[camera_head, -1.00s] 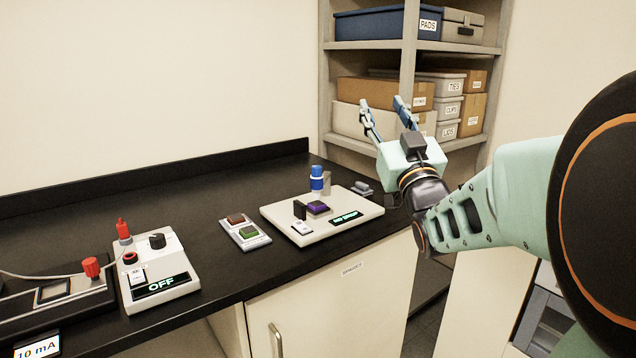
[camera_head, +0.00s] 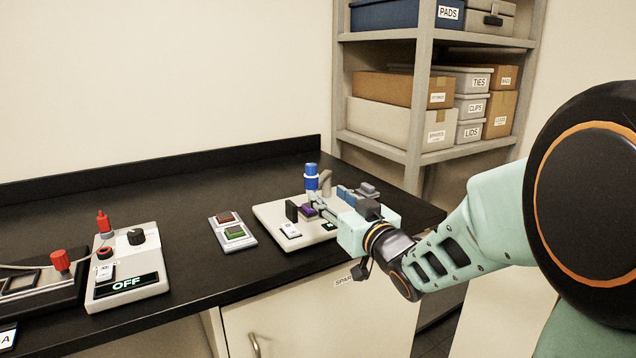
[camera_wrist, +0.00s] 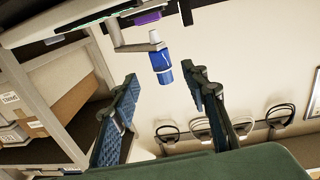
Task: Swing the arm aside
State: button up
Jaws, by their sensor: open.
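The profiler has a white base (camera_head: 275,222) on the black bench, with a purple block (camera_head: 308,210) and a black upright piece (camera_head: 291,211) on it. A blue cylinder with a white band (camera_head: 311,180) stands at its back, beside a grey arm piece (camera_head: 326,183). In the wrist view the blue cylinder (camera_wrist: 162,68) hangs from a grey bracket (camera_wrist: 130,47). My gripper (camera_head: 330,200) is open and empty over the base's right part, hiding most of its display. In the wrist view the cylinder appears between my open fingers (camera_wrist: 160,84), with no clear contact.
A small pad with red and green buttons (camera_head: 233,232) lies left of the profiler. Further left is a white control box (camera_head: 125,270) reading OFF. A shelf unit (camera_head: 413,125) with boxes stands behind my arm. The bench behind the devices is clear.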

aim_at(314, 184)
jog(key=b+x, duration=0.1)
jog(key=x, duration=0.9)
grip_shut()
